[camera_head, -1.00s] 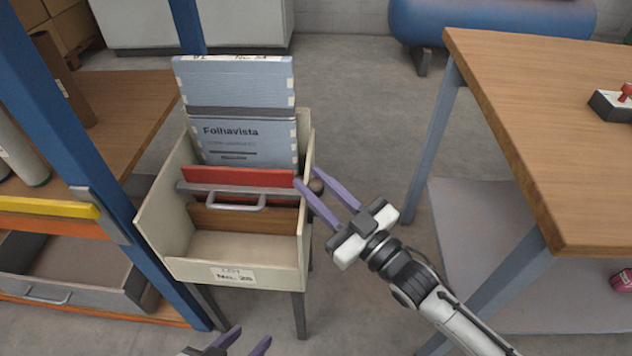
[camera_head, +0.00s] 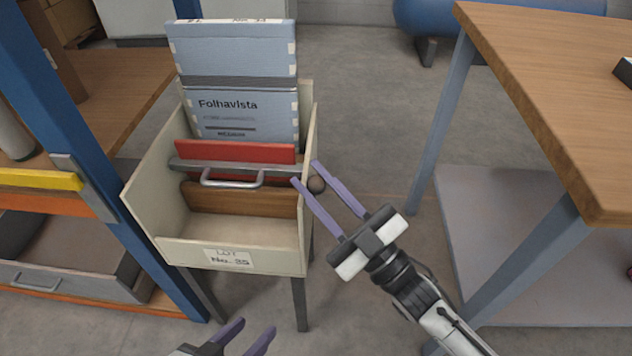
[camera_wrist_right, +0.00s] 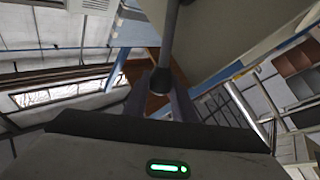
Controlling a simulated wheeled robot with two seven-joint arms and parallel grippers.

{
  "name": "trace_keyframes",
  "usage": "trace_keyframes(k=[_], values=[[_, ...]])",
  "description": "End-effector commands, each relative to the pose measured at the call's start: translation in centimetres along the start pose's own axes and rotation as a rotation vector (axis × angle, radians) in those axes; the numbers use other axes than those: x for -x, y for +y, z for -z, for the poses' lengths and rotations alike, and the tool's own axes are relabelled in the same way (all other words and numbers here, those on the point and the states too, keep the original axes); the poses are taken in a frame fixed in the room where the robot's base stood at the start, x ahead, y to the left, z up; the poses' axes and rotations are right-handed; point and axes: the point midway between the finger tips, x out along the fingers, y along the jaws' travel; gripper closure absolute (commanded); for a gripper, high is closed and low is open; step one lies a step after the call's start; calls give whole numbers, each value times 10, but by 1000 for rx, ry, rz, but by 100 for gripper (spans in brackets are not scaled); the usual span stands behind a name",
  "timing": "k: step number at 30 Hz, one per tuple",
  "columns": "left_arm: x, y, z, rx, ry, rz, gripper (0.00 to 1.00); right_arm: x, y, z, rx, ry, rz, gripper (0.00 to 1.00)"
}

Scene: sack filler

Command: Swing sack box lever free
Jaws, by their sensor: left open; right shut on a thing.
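The cream sack box (camera_head: 138,208) stands on dark legs left of centre in the head view. It holds blue packs (camera_head: 240,60) marked Folhavista, a red board (camera_head: 235,151) and a brown board (camera_head: 243,200). A grey bar (camera_head: 188,166) with a looped handle crosses it. The lever's dark round knob (camera_head: 316,184) is at the box's right side. In the wrist view the lever (camera_wrist_right: 170,35) runs down to its knob (camera_wrist_right: 162,81). My right gripper (camera_head: 308,172) is shut on the knob, between its purple fingers. My left gripper (camera_head: 248,335) is open and empty at the bottom edge.
A blue post (camera_head: 65,130) and shelving with a grey drawer (camera_head: 75,270) stand close on the left. A wooden-topped table (camera_head: 560,100) with a low shelf stands on the right. Bare floor (camera_head: 365,120) lies between box and table.

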Motion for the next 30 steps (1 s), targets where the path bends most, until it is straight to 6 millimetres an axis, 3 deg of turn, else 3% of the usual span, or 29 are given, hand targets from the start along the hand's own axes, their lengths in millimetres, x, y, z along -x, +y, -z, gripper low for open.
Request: trace_keyframes(k=[5, 6, 9, 30], values=[[-1, 0, 4, -3, 7, 0, 57, 0, 0, 0, -1, -2, 0, 100], [-2, 0, 5, -3, 9, 0, 57, 0, 0, 0, -1, -2, 0, 71], [-2, 0, 6, -5, 12, 0, 57, 0, 0, 0, -1, -2, 0, 57], [2, 0, 3, -6, -4, 0, 57, -2, 0, 1, -16, -18, 4, 57]])
